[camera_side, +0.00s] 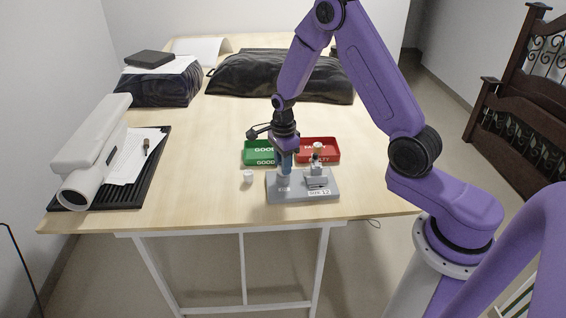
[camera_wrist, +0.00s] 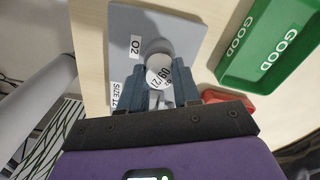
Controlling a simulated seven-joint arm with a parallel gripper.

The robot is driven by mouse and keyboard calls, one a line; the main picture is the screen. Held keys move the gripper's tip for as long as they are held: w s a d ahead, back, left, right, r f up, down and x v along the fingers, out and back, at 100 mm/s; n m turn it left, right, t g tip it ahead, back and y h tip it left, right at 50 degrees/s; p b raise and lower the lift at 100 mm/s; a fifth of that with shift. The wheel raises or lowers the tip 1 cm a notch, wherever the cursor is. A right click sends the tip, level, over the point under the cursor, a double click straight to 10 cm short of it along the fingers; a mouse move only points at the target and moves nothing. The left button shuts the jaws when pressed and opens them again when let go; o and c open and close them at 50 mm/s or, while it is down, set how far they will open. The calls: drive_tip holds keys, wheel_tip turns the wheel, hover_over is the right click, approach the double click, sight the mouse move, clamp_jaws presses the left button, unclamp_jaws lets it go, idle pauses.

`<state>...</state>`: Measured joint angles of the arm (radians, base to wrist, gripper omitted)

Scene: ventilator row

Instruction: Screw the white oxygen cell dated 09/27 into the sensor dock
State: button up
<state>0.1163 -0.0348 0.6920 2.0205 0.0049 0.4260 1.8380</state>
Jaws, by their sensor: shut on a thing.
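The sensor dock is a grey plate (camera_side: 303,196) near the table's front edge, with a "SIZE 12" label; its plate with an "O2" label also shows in the wrist view (camera_wrist: 120,25). My gripper (camera_side: 284,172) points down over the dock's left part. In the wrist view its blue fingers (camera_wrist: 160,92) are shut on a white cell (camera_wrist: 158,76) with dark print, upside down and partly hidden, so I cannot read the date surely. A pale round part lies just beyond the cell. I cannot tell whether the cell touches the socket.
A small white cylinder (camera_side: 248,177) stands on the table left of the dock. A green GOOD tray (camera_side: 259,160) and a red FAULTY tray (camera_side: 331,155) lie behind. An upright fitting (camera_side: 317,170) stands on the dock's right part. A white device (camera_side: 95,150) lies far left.

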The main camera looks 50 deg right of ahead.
drive_tip(key=shift+m, duration=1)
drive_tip(key=shift+m, duration=1.2)
drive_tip(key=m, duration=0.3)
drive_tip(key=shift+m, duration=0.3)
drive_tip(key=o, duration=0.9)
drive_tip(key=shift+o, duration=0.2)
